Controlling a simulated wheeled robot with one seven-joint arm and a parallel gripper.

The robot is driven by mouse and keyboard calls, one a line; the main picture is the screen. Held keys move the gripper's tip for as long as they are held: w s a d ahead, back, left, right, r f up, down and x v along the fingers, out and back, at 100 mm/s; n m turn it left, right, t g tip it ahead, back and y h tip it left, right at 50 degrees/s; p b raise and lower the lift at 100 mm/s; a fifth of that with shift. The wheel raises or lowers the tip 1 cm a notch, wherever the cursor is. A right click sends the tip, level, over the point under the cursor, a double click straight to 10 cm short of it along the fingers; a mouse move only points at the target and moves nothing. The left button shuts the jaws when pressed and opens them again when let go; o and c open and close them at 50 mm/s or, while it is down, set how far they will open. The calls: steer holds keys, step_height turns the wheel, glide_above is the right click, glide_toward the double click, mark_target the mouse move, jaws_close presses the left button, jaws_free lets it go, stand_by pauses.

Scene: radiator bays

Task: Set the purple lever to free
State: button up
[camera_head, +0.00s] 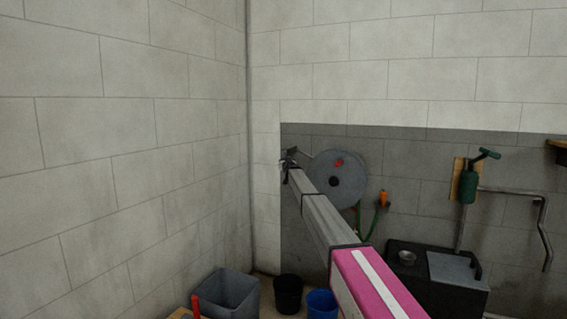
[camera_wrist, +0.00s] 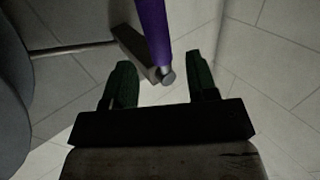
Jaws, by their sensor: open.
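The purple lever (camera_wrist: 153,28) comes down from the top of the wrist view. Its lower end is a bare metal stub, with a grey block (camera_wrist: 135,48) just to its left. My gripper (camera_wrist: 164,62) is open, with one dark green finger on each side of the lever's end in the picture. I see no contact, and cannot tell how deep the lever sits between the fingers. In the head view my gripper (camera_head: 290,158) is small, at the far end of my arm; I cannot make out the lever there.
A grey round disc (camera_head: 345,185) with a red mark is on the wall beside my gripper. A green pump (camera_head: 468,186) hangs further right, above a black unit (camera_head: 455,300). A grey bin (camera_head: 230,293), black bucket (camera_head: 287,294) and blue bucket (camera_head: 321,303) stand below.

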steer(key=x, duration=0.7)
jaws_close()
